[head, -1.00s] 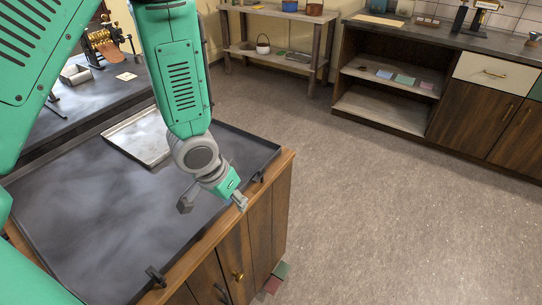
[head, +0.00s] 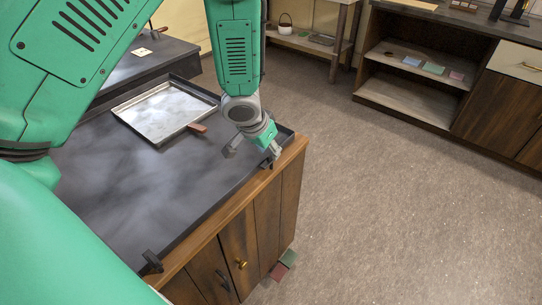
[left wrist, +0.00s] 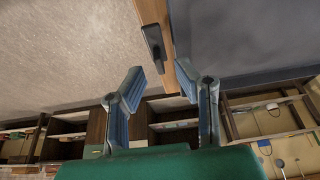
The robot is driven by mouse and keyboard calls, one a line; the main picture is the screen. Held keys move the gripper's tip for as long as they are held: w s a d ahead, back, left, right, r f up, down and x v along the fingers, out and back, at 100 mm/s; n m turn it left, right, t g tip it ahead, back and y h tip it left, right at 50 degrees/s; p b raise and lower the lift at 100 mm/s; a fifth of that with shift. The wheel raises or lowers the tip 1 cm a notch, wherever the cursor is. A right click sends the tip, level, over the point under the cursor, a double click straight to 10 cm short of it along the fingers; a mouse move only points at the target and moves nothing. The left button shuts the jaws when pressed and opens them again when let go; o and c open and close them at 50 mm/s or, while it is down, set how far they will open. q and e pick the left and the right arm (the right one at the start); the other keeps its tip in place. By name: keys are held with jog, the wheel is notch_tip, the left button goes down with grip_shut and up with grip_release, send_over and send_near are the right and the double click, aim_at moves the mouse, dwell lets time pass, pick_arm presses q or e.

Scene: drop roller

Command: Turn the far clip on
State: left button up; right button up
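The far clip (head: 267,164) is a small black piece on the wooden right edge of the cabinet top, near its far corner. My left gripper (head: 253,151) is open and empty above that edge, with one finger close to the far clip and partly over it. In the left wrist view, a dark clip (left wrist: 153,40) sits on the wooden edge beyond the two spread fingers (left wrist: 160,78); no contact shows there. The near clip (head: 151,262) is on the same edge, closer to me. My right gripper is not in view.
A dark slab (head: 150,190) covers the cabinet top. A metal tray (head: 140,108) lies at its far side, with a brown handle-like piece (head: 197,128) beside it. Open floor (head: 400,210) lies to the right. Red and green pieces (head: 283,266) lie by the cabinet base.

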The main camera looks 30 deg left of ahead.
pick_arm(q)
jog(key=shift+x, duration=1.15)
grip_shut()
jog(key=shift+r, duration=0.1)
